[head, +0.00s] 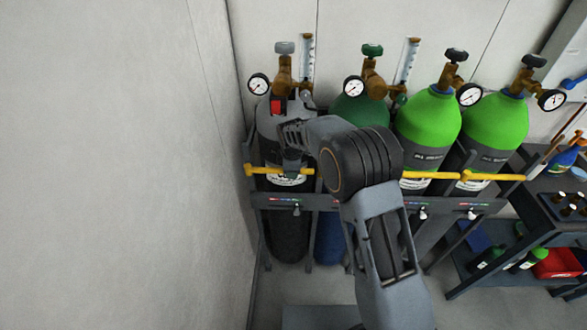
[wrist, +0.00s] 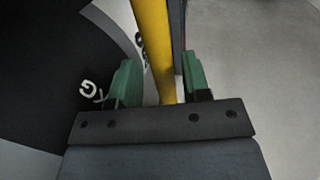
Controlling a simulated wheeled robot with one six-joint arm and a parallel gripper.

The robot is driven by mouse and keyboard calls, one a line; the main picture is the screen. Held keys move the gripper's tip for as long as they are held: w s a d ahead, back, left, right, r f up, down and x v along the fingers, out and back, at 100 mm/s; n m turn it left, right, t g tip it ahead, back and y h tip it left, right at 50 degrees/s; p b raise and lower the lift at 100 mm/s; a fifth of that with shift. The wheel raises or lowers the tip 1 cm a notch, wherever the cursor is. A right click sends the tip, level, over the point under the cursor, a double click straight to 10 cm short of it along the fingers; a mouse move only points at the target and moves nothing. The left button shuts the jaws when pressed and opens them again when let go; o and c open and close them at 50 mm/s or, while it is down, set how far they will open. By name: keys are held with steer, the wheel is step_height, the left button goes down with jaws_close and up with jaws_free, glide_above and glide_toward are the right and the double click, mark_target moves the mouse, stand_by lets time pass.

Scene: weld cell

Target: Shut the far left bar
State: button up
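The far left bar (head: 268,171) is yellow and lies about level across the front of the leftmost gas cylinder, in line with the other yellow bars. I cannot tell whether its end is latched. My gripper (head: 292,167) is at the bar's middle, in front of the cylinder. In the wrist view the yellow bar (wrist: 152,40) runs down between the two green finger pads of my gripper (wrist: 163,82). Narrow gaps show on both sides, so the gripper is open around the bar. My arm hides much of the second cylinder and its bar.
The leftmost cylinder (head: 283,229) is dark with a grey top. Two bright green cylinders (head: 430,117) stand right, behind yellow bars (head: 493,177). A plain wall (head: 120,150) is close on the left. A dark cart (head: 480,274) with a red bin (head: 558,263) stands right.

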steer(key=shift+o, duration=0.4)
step_height(320, 180, up, 7)
steer(key=s+b, duration=0.1)
steer(key=shift+s+r, duration=0.2)
stand_by(0.5)
steer(key=s+d+r+m, duration=0.2)
steer(key=s+d+m, duration=0.4)
steer(key=s, duration=0.3)
steer(key=s+d+r+m+t, duration=0.1)
steer(key=s+d+r+m, duration=0.2)
steer(key=s+d+m, duration=0.3)
steer(key=s+d+r+m+t, duration=0.1)
steer(key=s+d+m, duration=0.4)
steer(key=s, duration=0.6)
steer(key=shift+s+d+r+m, duration=0.4)
steer(key=shift+d+r, duration=0.1)
steer(key=shift+r, duration=0.25)
